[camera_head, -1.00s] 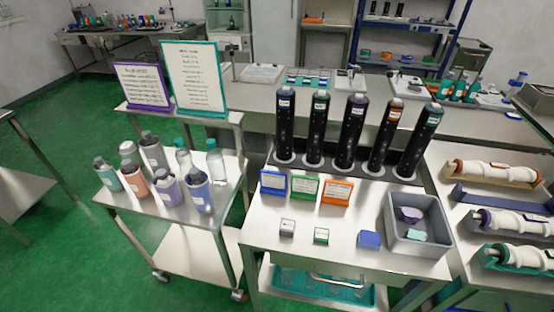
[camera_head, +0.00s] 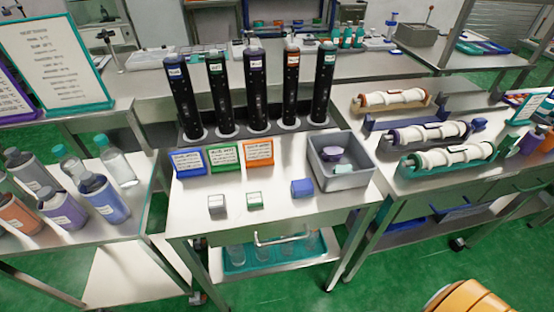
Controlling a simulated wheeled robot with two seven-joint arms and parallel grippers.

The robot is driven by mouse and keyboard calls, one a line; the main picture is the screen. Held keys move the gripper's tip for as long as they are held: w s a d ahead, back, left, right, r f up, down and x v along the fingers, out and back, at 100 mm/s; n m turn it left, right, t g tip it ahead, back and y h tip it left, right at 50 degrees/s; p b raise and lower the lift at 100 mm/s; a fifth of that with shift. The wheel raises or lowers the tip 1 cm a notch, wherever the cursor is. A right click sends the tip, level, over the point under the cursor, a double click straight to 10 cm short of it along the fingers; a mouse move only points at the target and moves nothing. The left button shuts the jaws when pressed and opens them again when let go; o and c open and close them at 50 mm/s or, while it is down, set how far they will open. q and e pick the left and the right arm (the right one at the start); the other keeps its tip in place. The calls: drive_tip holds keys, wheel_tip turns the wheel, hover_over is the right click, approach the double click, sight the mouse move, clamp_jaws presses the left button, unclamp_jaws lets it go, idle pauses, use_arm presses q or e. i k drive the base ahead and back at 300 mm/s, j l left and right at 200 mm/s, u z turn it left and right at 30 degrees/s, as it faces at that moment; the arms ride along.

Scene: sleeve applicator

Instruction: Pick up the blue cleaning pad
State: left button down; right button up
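The blue cleaning pad is most likely the small blue block (camera_head: 302,188) lying on the white table (camera_head: 275,205), just left of the grey bin. Inside the grey bin (camera_head: 352,181) lie a purple piece (camera_head: 331,154) and a pale teal piece (camera_head: 342,168). Neither of my grippers shows in the head view. An orange-yellow rounded shape (camera_head: 470,300) cuts into the bottom right edge; I cannot tell what it is.
Several tall black cylinders (camera_head: 258,85) stand in a rack behind blue, green and orange label holders (camera_head: 224,158). Two small boxes (camera_head: 216,204) sit at the front. A bottle cart (camera_head: 80,225) is left, a roller bench (camera_head: 440,160) right.

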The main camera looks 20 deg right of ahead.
sight(300, 188)
drive_tip(key=u, duration=4.5)
drive_tip(key=k+z, duration=0.15)
drive_tip(key=z, duration=5.3)
drive_tip(key=j+z, duration=0.1)
drive_tip(key=j, duration=0.25)
drive_tip(key=k+j, duration=0.15)
drive_tip(key=j, duration=0.25)
drive_tip(key=z, duration=0.05)
